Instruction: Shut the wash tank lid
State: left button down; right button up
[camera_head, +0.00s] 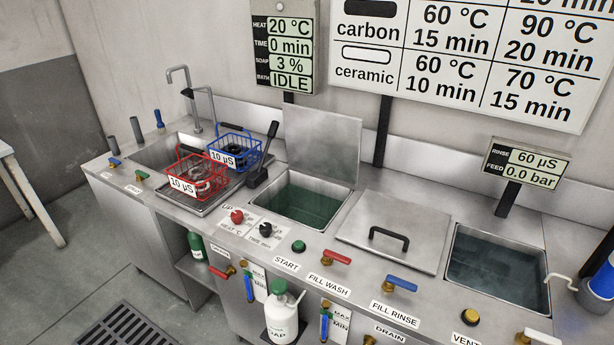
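The wash tank (299,202) is open in the middle of the counter, with dark green liquid inside. A plain grey panel (321,143) stands upright along its back edge and looks like its raised lid. A flat metal lid (378,217) with a black handle (389,237) lies to the right, between the wash tank and another open tank. What lies under this flat lid is hidden. Neither of my grippers is in view.
Red (202,173) and blue (235,145) baskets stand left of the wash tank. A black long-handled object (262,160) is close to its left side. The open right-hand tank (497,263) holds dark liquid. Knobs and valve handles (336,257) line the front.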

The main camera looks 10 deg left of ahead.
aim_at(325, 143)
jog(key=i+j+z, duration=0.15)
jog(key=z, duration=0.25)
jog(key=i+j+z, duration=0.25)
jog(key=z, duration=0.2)
jog(key=i+j+z, duration=0.15)
jog(key=j+z, duration=0.25)
jog(key=l, duration=0.1)
